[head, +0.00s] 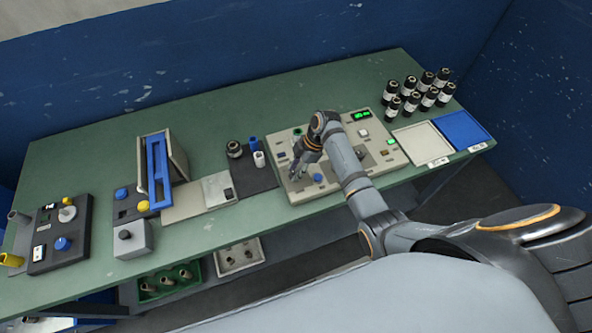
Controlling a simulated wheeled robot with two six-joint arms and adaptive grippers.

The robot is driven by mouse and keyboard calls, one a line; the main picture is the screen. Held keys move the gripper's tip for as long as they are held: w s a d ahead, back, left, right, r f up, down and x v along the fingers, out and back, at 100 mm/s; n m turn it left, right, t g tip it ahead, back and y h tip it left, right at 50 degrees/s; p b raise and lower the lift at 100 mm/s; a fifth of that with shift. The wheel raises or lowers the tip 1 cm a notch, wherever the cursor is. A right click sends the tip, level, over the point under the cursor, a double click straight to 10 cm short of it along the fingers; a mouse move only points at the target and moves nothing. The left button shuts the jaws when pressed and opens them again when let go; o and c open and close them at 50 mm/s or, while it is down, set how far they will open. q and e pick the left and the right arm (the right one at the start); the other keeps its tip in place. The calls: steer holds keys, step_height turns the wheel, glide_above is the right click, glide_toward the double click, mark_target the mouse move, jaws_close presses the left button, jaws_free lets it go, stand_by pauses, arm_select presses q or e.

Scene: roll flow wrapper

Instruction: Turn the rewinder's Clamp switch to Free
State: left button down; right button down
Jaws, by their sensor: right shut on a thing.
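A beige control panel (287,192) with green displays, buttons and knobs, which looks like the rewinder, lies on the right half of the green bench. My right gripper (297,172) reaches down onto the panel's left part. Its fingers are shut on a small switch there, which the fingers mostly hide. I take this for the Clamp switch, but its label and setting are too small to read. A blue button (317,178) sits just right of the fingertips. My left gripper is not in view.
Several dark bottles (411,82) stand behind the panel at right. A white tray (421,143) and a blue tray (461,130) lie right of it. A dark mat (258,178) with small rolls lies left. My right forearm crosses over the panel.

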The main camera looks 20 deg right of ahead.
steer(key=n+g+b, duration=0.1)
steer(key=n, duration=0.2)
steer(key=shift+w+n, duration=0.15)
steer(key=shift+n, duration=0.15)
steer(key=shift+w+n+g+h+b, duration=0.1)
steer(key=shift+n+g+h+b, duration=0.3)
steer(key=shift+n+g, duration=0.75)
steer(key=shift+n+t, duration=0.35)
steer(key=shift+n, duration=0.2)
steer(key=c, duration=1)
jaws_free()
steer(key=shift+r, duration=0.1)
steer(key=v, duration=0.7)
steer(key=shift+r, duration=0.15)
